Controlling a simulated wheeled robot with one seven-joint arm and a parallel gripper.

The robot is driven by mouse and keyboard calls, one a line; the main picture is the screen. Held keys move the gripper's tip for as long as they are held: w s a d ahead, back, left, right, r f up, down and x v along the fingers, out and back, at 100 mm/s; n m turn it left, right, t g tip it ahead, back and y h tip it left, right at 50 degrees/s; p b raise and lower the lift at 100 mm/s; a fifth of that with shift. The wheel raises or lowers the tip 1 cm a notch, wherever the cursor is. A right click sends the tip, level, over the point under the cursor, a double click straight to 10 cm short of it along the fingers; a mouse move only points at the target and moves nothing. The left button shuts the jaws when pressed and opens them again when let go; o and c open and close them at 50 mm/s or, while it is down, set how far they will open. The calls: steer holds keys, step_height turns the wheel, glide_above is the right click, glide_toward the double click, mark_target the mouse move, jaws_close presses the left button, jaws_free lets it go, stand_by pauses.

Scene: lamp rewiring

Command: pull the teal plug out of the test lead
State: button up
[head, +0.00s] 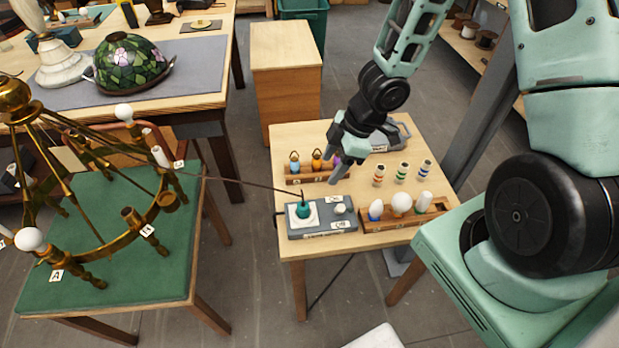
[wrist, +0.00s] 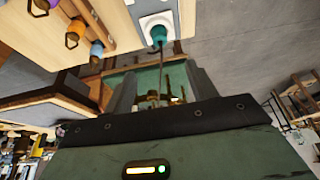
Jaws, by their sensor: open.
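The teal plug (head: 302,210) stands upright in the white socket (head: 296,222) of a grey test box (head: 320,228) at the table's front left. A thin dark lead (head: 245,184) runs from the plug left to the brass chandelier. The wrist view shows the teal plug (wrist: 159,36) in its white socket (wrist: 148,6) at the top, with the lead hanging down the picture. My gripper (head: 338,166) is open and empty, above the table, behind and right of the plug and apart from it. Its fingers (wrist: 163,90) also show in the wrist view.
A wooden rack with coloured ringed pieces (head: 308,178) is behind the test box. A bulb tray (head: 405,218) stands close on its right, with several striped cylinders (head: 402,172) behind. The brass chandelier (head: 120,240) is on the green table (head: 170,280) at left.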

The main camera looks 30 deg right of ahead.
mark_target(305, 205)
steer(key=b+x, duration=0.8)
steer(key=x, duration=0.9)
steer(key=shift+d, duration=0.15)
steer(key=c, duration=1)
steer(key=shift+c, duration=0.3)
steer(key=shift+r, duration=0.15)
steer(key=shift+r+p, duration=2.2)
steer(key=shift+p, duration=0.05)
steer(key=shift+f, duration=0.1)
